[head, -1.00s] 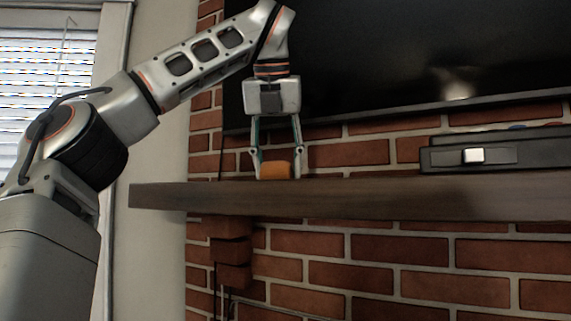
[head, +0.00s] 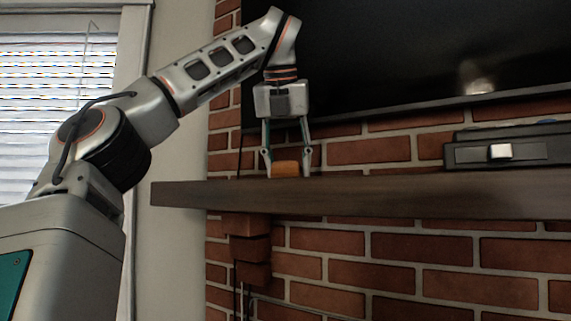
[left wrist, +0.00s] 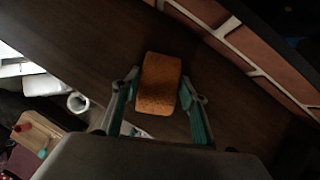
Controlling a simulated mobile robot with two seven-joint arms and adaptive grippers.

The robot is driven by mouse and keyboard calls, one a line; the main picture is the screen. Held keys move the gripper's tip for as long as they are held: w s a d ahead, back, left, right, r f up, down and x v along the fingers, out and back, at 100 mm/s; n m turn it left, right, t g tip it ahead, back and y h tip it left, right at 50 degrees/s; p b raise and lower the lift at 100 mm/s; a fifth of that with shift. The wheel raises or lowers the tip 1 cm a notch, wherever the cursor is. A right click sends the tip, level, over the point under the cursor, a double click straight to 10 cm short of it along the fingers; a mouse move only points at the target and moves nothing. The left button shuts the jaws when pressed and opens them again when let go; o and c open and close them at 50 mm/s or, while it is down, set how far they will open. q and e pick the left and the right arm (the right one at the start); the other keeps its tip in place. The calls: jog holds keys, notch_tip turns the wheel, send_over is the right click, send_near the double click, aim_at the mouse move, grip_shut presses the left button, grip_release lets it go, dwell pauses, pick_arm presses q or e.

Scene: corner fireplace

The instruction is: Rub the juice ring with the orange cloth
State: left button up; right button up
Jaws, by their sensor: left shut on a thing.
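The orange cloth (head: 286,169) is a thick folded pad on top of the dark wooden mantel shelf (head: 400,198), towards its left end. My left gripper (head: 287,160) points down and is shut on the cloth, a finger at each side. In the left wrist view the cloth (left wrist: 158,85) lies between the teal-lined fingers (left wrist: 160,95), over the dark wood. The head view looks from below the shelf's top, so I cannot tell exactly how the cloth touches it. I cannot make out the juice ring in either view. My right gripper is out of view.
A black box-like device (head: 510,148) stands on the shelf at the right. A large dark screen (head: 400,60) hangs on the brick wall behind. In the left wrist view, a white cup-like object (left wrist: 77,102) and a wooden board (left wrist: 38,138) show below the shelf's edge.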

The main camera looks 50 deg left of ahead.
pick_arm(q)
jog(key=shift+w+d+f, duration=0.1)
jog(key=shift+w+d, duration=0.15)
jog(key=shift+d, duration=0.9)
jog(key=shift+w+d+r, duration=0.1)
jog(key=shift+w+d, duration=0.15)
jog(key=shift+d, duration=0.85)
jog(key=shift+w+d+f, duration=0.1)
jog(key=shift+w+d, duration=0.15)
jog(key=shift+d, duration=0.9)
jog(key=shift+w+d, duration=0.25)
jog(key=shift+d, duration=0.5)
jog(key=shift+w+d, duration=0.2)
jog(key=shift+d, duration=0.55)
jog(key=shift+s+a, duration=0.4)
jog(key=shift+a, duration=1.25)
jog(key=shift+s+a, duration=0.45)
jog(key=shift+a, duration=1.2)
jog(key=shift+s+a, duration=0.4)
jog(key=shift+a, duration=1.25)
jog(key=shift+r, duration=3.1)
jog(key=shift+d, duration=0.1)
